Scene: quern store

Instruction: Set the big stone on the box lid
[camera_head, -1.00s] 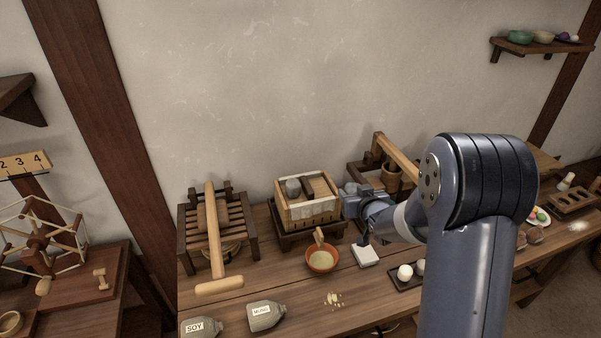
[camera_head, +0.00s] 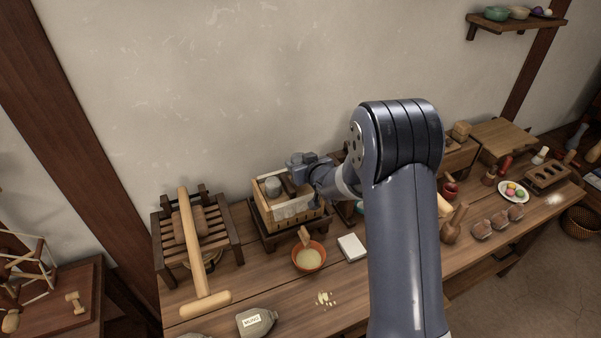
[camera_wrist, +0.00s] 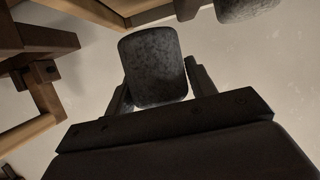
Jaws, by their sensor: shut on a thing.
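My gripper (camera_wrist: 157,80) is shut on a dark grey speckled stone (camera_wrist: 153,62), seen between its two fingers in the wrist view. In the head view my gripper (camera_head: 305,170) is at the right side of the pale wooden box (camera_head: 297,212), at about the height of its top. The held stone is hard to make out there. A grey rounded stone (camera_head: 273,187) stands on the left part of the box top; a grey stone's edge (camera_wrist: 245,8) also shows at the top of the wrist view. My gripper hides most of the lid's right part.
The box stands on a dark wooden base. Close in front are an orange bowl (camera_head: 309,257) and a white block (camera_head: 351,247). A slatted rack (camera_head: 165,240) with a mallet stands left. Crumbs and a MUNG sack (camera_head: 257,320) lie in front. The wall is close behind.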

